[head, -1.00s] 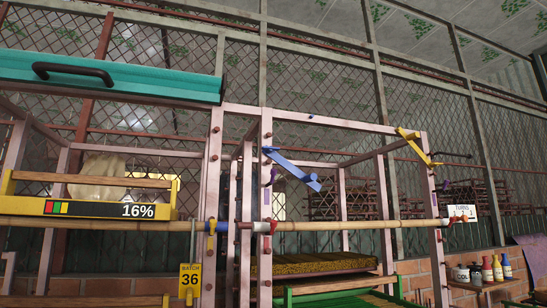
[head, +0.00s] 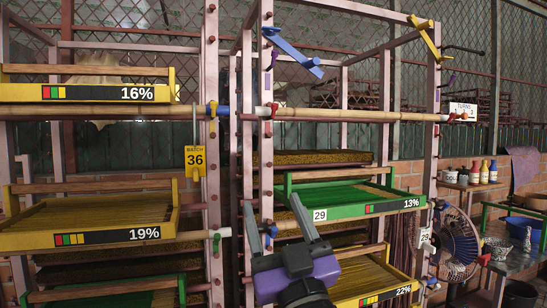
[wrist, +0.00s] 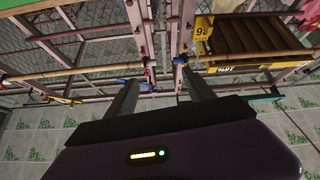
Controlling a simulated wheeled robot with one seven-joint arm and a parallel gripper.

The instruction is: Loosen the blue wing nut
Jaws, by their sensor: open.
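A small blue shape at the post in the wrist view (wrist: 180,60) looks like the same nut. A larger blue bracket (head: 290,50) sticks out from the right post, higher up.
The bamboo pole (head: 345,114) crosses in front of the racks. A yellow tag reading 36 (head: 195,160) hangs left of the post. A green tray (head: 345,206) is right of my gripper and a yellow tray (head: 110,238) is left. A fan (head: 453,238) stands far right.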

